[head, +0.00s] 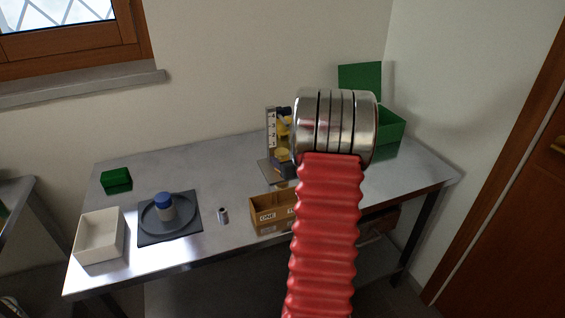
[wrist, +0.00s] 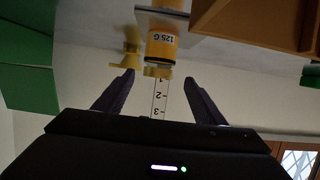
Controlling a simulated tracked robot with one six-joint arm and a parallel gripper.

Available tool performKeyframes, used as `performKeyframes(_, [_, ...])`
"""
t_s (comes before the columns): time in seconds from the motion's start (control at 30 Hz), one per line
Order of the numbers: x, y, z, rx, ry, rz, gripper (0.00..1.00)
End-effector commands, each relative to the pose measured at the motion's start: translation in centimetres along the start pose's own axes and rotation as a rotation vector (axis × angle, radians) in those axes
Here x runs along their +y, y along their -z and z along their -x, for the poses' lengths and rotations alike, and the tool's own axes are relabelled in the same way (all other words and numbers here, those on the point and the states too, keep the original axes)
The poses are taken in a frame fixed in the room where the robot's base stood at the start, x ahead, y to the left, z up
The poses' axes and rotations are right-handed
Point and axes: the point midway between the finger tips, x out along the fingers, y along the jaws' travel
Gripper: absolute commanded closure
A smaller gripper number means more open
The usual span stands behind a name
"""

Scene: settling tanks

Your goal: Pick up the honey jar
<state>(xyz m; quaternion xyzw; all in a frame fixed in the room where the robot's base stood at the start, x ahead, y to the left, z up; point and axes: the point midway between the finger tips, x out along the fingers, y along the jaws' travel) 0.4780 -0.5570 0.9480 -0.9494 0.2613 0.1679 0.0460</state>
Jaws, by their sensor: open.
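In the upside-down wrist view, a small jar with an orange-yellow label reading "125 G" (wrist: 162,46) shows just beyond my fingertips; I take it for the honey jar. A yellow part shows at its fingertip-side end. My gripper (wrist: 159,77) is open, its two dark fingers apart on either side, and nothing is clearly held. In the head view, yellow pieces (head: 284,127) show beside a numbered upright scale (head: 271,130); my arm hides most of the gripper, and I cannot tell which piece is the jar.
A cardboard box (head: 266,214) stands in front of the scale. A green open box (head: 390,124) is behind my arm. To the left are a blue-lidded container (head: 164,206) on a dark plate, a white tray (head: 83,248), a green block (head: 116,179) and a small cylinder (head: 222,216).

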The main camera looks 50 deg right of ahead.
Motion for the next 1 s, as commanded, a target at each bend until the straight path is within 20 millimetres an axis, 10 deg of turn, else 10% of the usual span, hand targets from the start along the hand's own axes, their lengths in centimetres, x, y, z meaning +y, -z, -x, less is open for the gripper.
performKeyframes(0.4, [0.4, 0.0, -4.4, -0.001, 0.001, 0.001, 0.36])
performKeyframes(1.0, [0.3, 0.1, -4.5, 0.000, 0.002, 0.000, 0.38])
